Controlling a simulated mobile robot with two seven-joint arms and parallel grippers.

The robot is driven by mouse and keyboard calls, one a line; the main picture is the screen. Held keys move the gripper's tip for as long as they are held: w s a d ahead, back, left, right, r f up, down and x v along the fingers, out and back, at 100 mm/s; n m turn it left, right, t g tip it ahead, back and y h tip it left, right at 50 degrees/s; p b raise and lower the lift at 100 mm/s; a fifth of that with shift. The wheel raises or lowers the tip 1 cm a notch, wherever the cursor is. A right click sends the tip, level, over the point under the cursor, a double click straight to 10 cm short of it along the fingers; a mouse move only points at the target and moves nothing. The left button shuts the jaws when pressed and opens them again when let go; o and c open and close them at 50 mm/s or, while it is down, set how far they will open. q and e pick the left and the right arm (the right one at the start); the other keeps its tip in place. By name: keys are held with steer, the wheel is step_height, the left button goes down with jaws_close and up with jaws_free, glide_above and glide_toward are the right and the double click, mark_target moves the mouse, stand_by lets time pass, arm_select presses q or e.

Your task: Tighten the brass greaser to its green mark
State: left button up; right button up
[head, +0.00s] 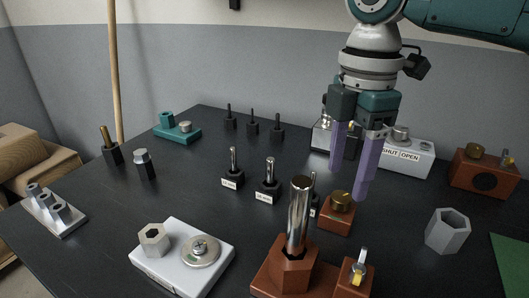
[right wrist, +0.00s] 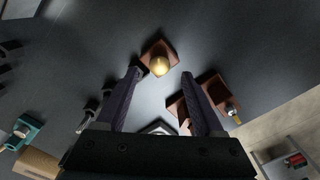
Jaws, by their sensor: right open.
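The brass greaser (head: 341,199) looks like a round brass cap on a small brown block (head: 335,219), right of the middle of the table. In the right wrist view the brass cap (right wrist: 160,66) shows just beyond my fingertips, on its brown block (right wrist: 152,49). I cannot make out a green mark on it. My right gripper (head: 348,184) points down with its purple fingers apart and empty, above and slightly behind the cap in the head view. In the right wrist view the gripper (right wrist: 161,76) is open, with the cap between its finger lines. My left gripper is not in view.
A tall metal post (head: 299,215) on a brown base stands left of the greaser. A grey hex piece (head: 447,231) stands to the right. Behind are a white SHUT/OPEN box (head: 420,160) and another brown block with brass fittings (head: 484,174). Small black stands (head: 268,192) are to the left.

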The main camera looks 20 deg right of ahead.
mark_target(342, 196)
step_height(342, 196, down, 4)
steer(key=shift+f+b, duration=0.2)
steer(key=shift+b, duration=0.1)
jaws_close()
stand_by(0.5)
